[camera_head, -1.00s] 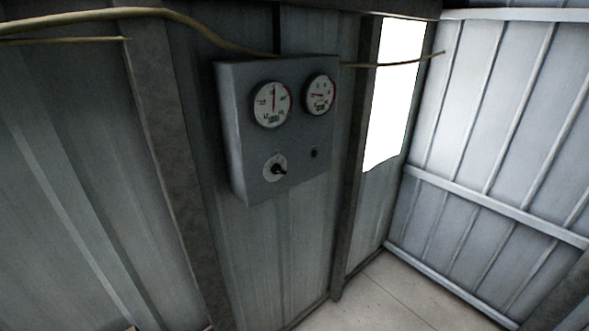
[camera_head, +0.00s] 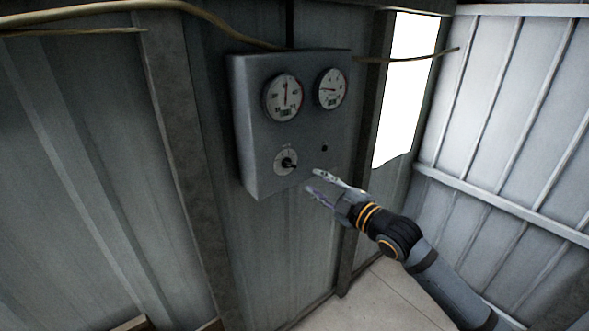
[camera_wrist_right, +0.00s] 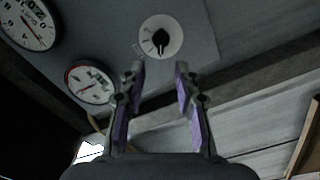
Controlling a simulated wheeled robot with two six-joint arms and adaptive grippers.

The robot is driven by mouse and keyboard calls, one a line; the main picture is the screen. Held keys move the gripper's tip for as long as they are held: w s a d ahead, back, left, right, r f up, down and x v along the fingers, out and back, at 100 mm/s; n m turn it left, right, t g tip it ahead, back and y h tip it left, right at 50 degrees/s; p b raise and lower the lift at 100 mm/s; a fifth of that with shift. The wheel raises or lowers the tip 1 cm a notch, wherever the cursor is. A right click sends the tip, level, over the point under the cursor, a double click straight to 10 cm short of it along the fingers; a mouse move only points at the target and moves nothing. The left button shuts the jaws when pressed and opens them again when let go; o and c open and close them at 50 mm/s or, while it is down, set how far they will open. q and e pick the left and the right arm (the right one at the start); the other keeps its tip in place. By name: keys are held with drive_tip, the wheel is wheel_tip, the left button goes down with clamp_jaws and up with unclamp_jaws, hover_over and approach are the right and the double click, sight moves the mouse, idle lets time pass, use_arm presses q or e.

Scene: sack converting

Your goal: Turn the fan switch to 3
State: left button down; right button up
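The fan switch (camera_head: 288,162) is a black rotary knob on a pale round dial, low on the grey wall-mounted control box (camera_head: 245,130). Its scale marks are too small to read. In the right wrist view the knob (camera_wrist_right: 160,40) is ahead of the fingers, seen between and beyond their tips. My right gripper (camera_head: 315,181) is open and empty, to the right of and slightly below the knob, apart from it. In the wrist view its two purple-padded fingers (camera_wrist_right: 158,75) are spread wide. My left gripper is not in view.
Two round gauges, a left one (camera_head: 283,97) and a right one (camera_head: 332,89), sit above the switch. A small black button (camera_head: 324,148) is right of it. A cable (camera_head: 215,28) runs along the wall above the box. A bright opening (camera_head: 405,90) is at right.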

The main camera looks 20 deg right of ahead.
sight(291, 166)
drive_tip(key=p+x, duration=0.2)
drive_tip(key=x, duration=0.7)
drive_tip(key=shift+a+r+p, duration=0.1)
drive_tip(key=shift+a+p, duration=0.05)
drive_tip(key=shift+p, duration=0.2)
drive_tip(key=shift+w+a, duration=0.15)
drive_tip(key=shift+w, duration=0.25)
drive_tip(key=shift+c, duration=0.3)
clamp_jaws()
